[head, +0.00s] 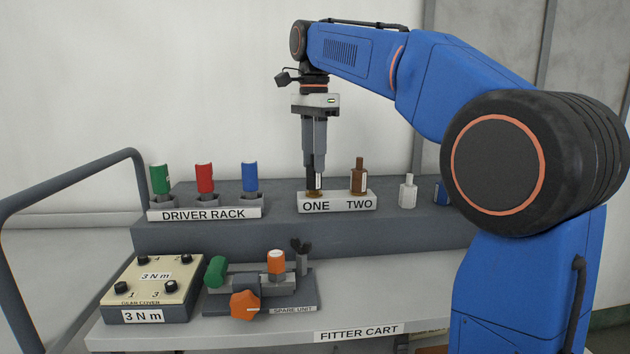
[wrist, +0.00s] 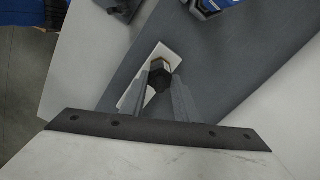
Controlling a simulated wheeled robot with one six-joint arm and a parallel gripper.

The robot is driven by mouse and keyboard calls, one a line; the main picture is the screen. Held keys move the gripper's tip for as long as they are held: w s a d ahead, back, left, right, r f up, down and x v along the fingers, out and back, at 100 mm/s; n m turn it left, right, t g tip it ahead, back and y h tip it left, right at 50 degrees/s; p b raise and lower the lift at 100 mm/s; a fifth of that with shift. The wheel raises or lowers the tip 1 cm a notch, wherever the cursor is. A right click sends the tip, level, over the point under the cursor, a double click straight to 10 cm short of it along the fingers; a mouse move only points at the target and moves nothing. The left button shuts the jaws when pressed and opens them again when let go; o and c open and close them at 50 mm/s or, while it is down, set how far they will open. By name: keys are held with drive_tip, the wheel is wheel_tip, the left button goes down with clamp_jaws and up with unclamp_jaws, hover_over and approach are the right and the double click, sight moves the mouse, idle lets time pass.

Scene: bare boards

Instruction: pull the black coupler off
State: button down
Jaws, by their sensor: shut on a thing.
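My gripper (head: 315,176) points straight down at the socket marked ONE on the raised shelf. Its fingers are shut on a bottle (head: 314,193) with a brown base, standing in that socket and mostly hidden by the fingers. In the wrist view a dark cap (wrist: 158,78) shows between the fingertips. On the spare unit (head: 312,290), lower on the cart, a dark pronged piece (head: 301,257) stands at the back right; it looks like the black coupler. My gripper is well above it and apart from it.
A brown bottle (head: 358,177) stands in socket TWO, right beside my gripper. A white bottle (head: 408,191) is farther right. The driver rack (head: 205,214) holds green, red and blue drivers. The gear cover box (head: 150,290) is at lower left. The cart's front right is clear.

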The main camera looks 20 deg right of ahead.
drive_tip(key=shift+r, duration=3.15)
